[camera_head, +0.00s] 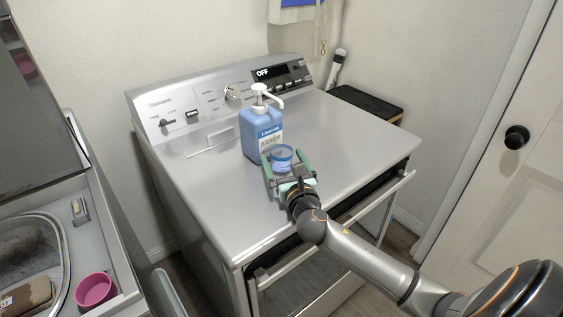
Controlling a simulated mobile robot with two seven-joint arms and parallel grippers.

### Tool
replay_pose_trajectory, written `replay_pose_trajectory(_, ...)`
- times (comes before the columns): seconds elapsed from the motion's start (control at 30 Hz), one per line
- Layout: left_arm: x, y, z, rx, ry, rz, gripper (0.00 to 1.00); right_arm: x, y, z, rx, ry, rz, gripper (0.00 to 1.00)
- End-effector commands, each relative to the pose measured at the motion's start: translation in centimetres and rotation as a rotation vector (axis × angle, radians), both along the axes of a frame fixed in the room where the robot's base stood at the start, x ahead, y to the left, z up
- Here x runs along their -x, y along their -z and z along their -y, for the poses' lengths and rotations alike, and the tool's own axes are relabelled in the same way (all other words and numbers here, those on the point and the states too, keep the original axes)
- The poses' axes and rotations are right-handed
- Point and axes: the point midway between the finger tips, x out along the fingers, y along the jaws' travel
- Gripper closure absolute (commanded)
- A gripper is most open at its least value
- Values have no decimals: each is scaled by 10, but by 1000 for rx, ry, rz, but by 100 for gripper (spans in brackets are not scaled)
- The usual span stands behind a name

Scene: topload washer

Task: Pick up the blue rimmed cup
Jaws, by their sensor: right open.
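The blue rimmed cup (282,154) is a small clear cup with a blue rim, standing on the washer top just in front of the detergent bottle. My right gripper (283,164) is open, with one finger at the left of the cup and the other at its right. The cup sits between the fingers, and I cannot tell whether they touch it. The gripper hides part of the cup's lower side. My left gripper is not in view.
The blue detergent bottle (259,128) with a white pump stands right behind the cup. The silver washer top (345,130) is clear to the right and left. A control panel (230,95) rises at the back. A sink counter with a pink cup (95,290) is at the left.

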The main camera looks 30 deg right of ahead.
Motion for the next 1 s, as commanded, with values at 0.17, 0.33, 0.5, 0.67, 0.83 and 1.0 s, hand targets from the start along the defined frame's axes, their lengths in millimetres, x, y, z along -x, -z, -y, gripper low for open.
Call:
replay_pose_trajectory(0.17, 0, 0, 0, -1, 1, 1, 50, 0, 0, 0, -1, -1, -1, 0)
replay_pose_trajectory(0.33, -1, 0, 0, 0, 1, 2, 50, 0, 0, -1, -1, -1, -1, 19)
replay_pose_trajectory(0.5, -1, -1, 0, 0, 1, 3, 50, 0, 0, -1, -1, -1, -1, 38)
replay_pose_trajectory(0.67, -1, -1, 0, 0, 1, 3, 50, 0, 0, -1, -1, -1, -1, 56)
replay_pose_trajectory(0.83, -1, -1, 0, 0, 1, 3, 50, 0, 0, -1, -1, -1, -1, 75)
replay_pose_trajectory(1.0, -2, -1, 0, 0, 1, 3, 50, 0, 0, -1, -1, -1, 0, 89)
